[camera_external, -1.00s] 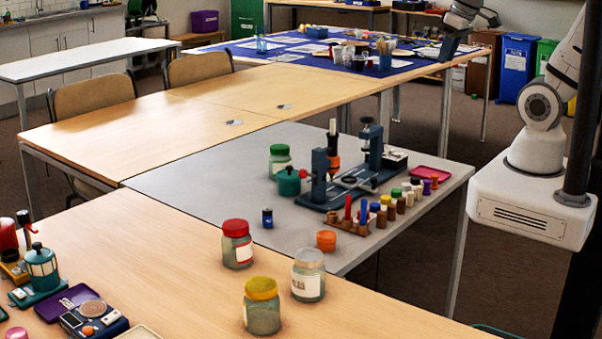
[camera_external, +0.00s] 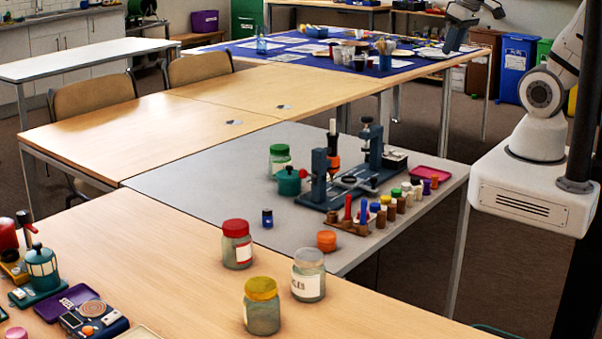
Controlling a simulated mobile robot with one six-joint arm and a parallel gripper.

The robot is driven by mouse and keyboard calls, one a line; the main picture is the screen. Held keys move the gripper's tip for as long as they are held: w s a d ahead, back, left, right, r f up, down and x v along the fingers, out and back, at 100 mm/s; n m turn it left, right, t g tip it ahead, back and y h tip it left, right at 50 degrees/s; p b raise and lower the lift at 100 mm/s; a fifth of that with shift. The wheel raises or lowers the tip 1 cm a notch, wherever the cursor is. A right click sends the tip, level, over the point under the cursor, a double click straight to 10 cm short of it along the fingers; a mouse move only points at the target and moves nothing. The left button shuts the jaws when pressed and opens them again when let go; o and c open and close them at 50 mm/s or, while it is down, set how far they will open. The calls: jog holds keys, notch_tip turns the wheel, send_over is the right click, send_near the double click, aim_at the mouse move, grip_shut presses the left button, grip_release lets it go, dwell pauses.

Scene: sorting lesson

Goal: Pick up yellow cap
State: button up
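A yellow lid (camera_external: 261,288) sits on a glass jar (camera_external: 263,317) at the front of the wooden table. A second, small yellow cap (camera_external: 386,200) tops a little brown bottle in the row on the grey table. I cannot tell which one the task means. My gripper (camera_external: 455,38) is at the top right, over the far blue-covered table, well away from both. It is small and dark there, and I cannot tell whether its fingers are open or shut.
A red-lidded jar (camera_external: 237,246) and a pale-lidded jar (camera_external: 308,275) stand close to the yellow-lidded jar. An orange cup (camera_external: 326,240) and a blue press stand (camera_external: 320,176) are on the grey table. The wooden tables behind are mostly clear.

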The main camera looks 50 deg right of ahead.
jog(key=w+a+f+m+h+b, duration=0.1)
jog(key=w+a+f+b, duration=0.15)
jog(key=f+b, duration=0.7)
jog(key=w+a+f+m+b, duration=0.1)
jog(key=w+f+b, duration=0.2)
jog(key=f+b, duration=0.7)
jog(key=m+b, duration=0.2)
jog(key=b, duration=1.1)
send_near(387, 198)
jog(key=shift+h, duration=0.3)
jog(key=b+x, duration=0.2)
jog(key=x, duration=0.6)
jog(key=shift+a+f, duration=0.15)
jog(key=shift+c, duration=0.2)
jog(key=c, duration=0.7)
